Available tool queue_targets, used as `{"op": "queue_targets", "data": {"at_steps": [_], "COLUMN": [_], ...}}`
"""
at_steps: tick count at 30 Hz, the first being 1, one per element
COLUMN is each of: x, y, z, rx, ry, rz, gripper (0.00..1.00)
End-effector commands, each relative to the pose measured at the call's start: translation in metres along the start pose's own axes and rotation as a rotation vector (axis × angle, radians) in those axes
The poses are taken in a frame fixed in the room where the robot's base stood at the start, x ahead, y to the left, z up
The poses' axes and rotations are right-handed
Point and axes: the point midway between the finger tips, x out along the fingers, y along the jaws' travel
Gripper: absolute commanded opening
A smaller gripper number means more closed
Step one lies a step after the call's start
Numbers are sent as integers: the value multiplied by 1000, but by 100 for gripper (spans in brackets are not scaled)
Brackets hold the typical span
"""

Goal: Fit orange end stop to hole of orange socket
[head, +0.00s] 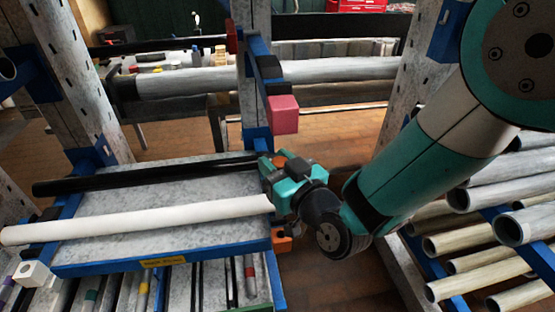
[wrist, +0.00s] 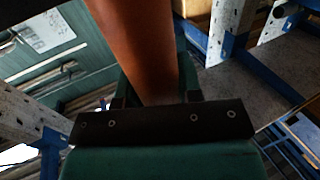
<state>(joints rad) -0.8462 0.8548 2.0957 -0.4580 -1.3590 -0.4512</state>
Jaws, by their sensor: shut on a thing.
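My gripper (head: 272,172) is at the right end of the grey shelf, beside the white tube's end. In the wrist view its jaws (wrist: 153,92) are shut on a long orange piece, which I take to be the orange end stop (wrist: 145,45); it runs up out of that picture. In the head view only a small orange-brown patch shows between the jaws. An orange block, likely the orange socket (head: 282,241), sits at the shelf's front right corner, below my gripper. Its hole cannot be made out. The held piece is apart from it.
A white tube (head: 140,220) and a black tube (head: 130,177) lie on the shelf (head: 185,245). A pink block (head: 283,114) juts from the blue upright bracket above my gripper. A white block (head: 31,273) is at front left. Racked pipes (head: 480,245) fill the right.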

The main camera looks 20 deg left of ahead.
Motion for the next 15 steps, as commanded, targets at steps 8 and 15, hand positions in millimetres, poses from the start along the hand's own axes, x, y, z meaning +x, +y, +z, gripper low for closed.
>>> {"op": "queue_targets", "data": {"at_steps": [8, 15], "x": [-2, -4], "y": [1, -1], "z": [0, 13], "rx": [1, 1], "ry": [3, 4], "rz": [1, -3], "gripper": [0, 0]}}
